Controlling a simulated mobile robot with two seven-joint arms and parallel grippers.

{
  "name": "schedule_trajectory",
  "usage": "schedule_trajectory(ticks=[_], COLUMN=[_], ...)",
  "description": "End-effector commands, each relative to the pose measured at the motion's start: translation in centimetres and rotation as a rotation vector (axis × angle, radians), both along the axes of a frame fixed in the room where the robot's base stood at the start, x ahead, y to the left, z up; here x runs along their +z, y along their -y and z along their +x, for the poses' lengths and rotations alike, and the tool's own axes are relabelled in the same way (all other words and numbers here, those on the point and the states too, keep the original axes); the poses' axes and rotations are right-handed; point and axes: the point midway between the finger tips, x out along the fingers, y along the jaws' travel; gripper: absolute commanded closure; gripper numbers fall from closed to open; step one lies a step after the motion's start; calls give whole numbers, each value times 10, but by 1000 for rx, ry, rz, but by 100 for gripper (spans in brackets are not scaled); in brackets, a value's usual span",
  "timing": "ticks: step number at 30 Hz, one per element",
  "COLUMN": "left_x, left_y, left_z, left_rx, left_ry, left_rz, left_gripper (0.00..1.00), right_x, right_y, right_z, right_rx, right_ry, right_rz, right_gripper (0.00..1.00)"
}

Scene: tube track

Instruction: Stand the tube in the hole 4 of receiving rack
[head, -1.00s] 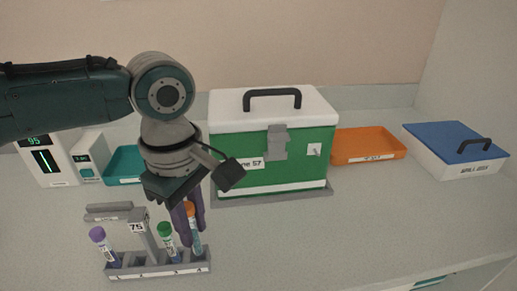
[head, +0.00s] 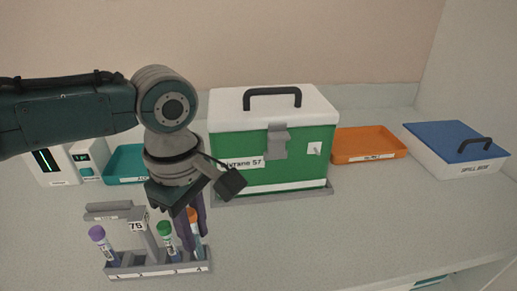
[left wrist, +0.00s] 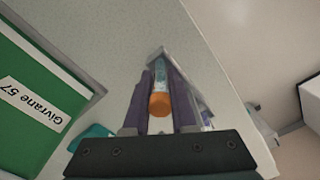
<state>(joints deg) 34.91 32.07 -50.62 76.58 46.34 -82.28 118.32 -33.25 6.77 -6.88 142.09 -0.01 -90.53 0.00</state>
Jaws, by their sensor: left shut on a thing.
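The orange-capped tube (head: 196,240) stands about upright at the right end of the grey receiving rack (head: 155,272), by the number 4. Its lower end meets the rack there; I cannot tell how deep it sits. My left gripper (head: 192,232) is shut on this tube, its purple fingers on both sides. In the left wrist view the orange cap (left wrist: 159,105) shows between the fingers (left wrist: 160,100), with the tube body beyond. A green-capped tube (head: 165,230) stands just left of it, and a purple-capped tube (head: 98,234) stands at the rack's left end. My right gripper is not in view.
A green box with a white lid (head: 270,150) stands close behind the gripper. A teal tray (head: 125,178) is behind the rack. An orange tray (head: 368,144) and a blue-lidded white box (head: 455,150) stand right. The counter's front right is clear.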

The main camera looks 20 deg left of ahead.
Motion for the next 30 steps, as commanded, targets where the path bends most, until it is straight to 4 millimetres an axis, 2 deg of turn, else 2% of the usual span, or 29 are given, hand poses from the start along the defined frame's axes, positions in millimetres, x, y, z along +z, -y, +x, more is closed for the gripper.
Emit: schedule_trajectory(ticks=[14,15,21,24,30], left_x=[-7,-7,-7,-7,-7], left_y=[0,0,0,0,0], left_z=[0,0,0,0,0], left_rx=[0,0,0,0,0], left_ry=[-1,-1,-1,-1,-1], left_rz=[1,1,1,1,1], left_gripper=[100,73,51,41,41], right_x=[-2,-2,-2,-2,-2], right_y=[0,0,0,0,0], right_z=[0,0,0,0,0], right_rx=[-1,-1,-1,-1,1], right_ry=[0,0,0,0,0], right_rz=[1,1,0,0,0], right_gripper=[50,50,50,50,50])
